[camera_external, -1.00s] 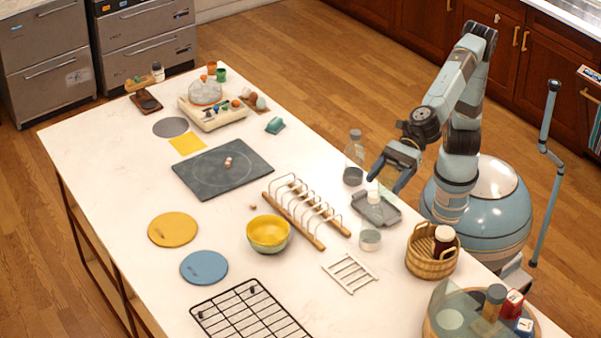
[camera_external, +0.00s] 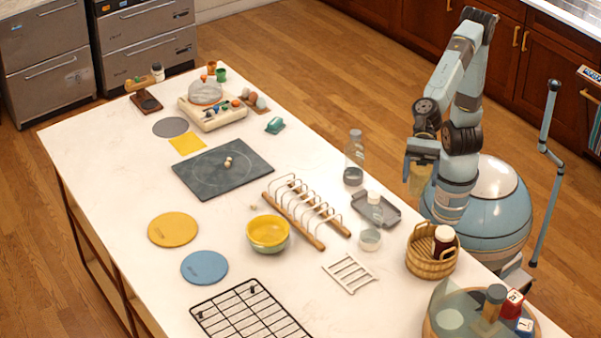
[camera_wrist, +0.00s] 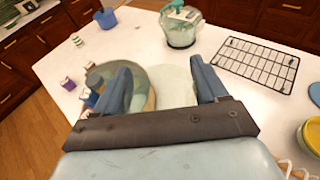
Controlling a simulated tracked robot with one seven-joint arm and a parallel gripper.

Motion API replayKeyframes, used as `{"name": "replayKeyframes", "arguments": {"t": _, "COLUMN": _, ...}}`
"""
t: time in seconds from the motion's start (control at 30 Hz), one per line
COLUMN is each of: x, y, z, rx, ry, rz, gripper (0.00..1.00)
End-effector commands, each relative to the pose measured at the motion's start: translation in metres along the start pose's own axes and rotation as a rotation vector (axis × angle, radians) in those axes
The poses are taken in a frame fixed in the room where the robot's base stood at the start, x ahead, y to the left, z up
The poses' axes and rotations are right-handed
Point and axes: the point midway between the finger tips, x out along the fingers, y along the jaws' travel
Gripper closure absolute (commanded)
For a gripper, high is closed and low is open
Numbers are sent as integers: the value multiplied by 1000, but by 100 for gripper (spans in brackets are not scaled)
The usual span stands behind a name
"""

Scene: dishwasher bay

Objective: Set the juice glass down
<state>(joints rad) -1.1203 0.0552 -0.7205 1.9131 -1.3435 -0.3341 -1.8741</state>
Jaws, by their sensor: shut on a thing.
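The juice glass looks like the pale, see-through shape (camera_wrist: 174,88) between my two fingers in the wrist view; its outline is faint. My gripper (camera_wrist: 163,80) is shut on it. In the external view, my gripper (camera_external: 421,160) is at the right edge of the counter, above and right of the grey tray. A yellowish, see-through shape (camera_external: 417,181) shows under it, probably the glass. I cannot make out its base, and it appears raised, not resting on the counter.
The grey tray (camera_external: 390,217) has a clear bottle (camera_external: 375,203) at it. A taller bottle (camera_external: 354,150), a small clear cup (camera_external: 370,240), a wicker basket (camera_external: 431,264) and a toast-rack-like holder (camera_external: 300,215) stand nearby. The black wire rack (camera_external: 250,315) lies at the front.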

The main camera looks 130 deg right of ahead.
Motion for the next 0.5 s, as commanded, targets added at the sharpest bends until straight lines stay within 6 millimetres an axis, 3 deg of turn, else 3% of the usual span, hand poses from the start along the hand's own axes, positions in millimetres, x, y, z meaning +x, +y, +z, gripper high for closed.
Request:
{"name": "replayKeyframes", "arguments": {"t": 0.1, "x": -12, "y": 14, "z": -9, "rx": -18, "ry": -1, "rz": 66, "gripper": 70}}
{"name": "replayKeyframes", "arguments": {"t": 0.37, "x": -1, "y": 13, "z": -36, "rx": -18, "ry": 2, "rz": 59, "gripper": 70}}
{"name": "replayKeyframes", "arguments": {"t": 0.5, "x": 7, "y": 13, "z": -61, "rx": -18, "ry": 5, "rz": 59, "gripper": 70}}
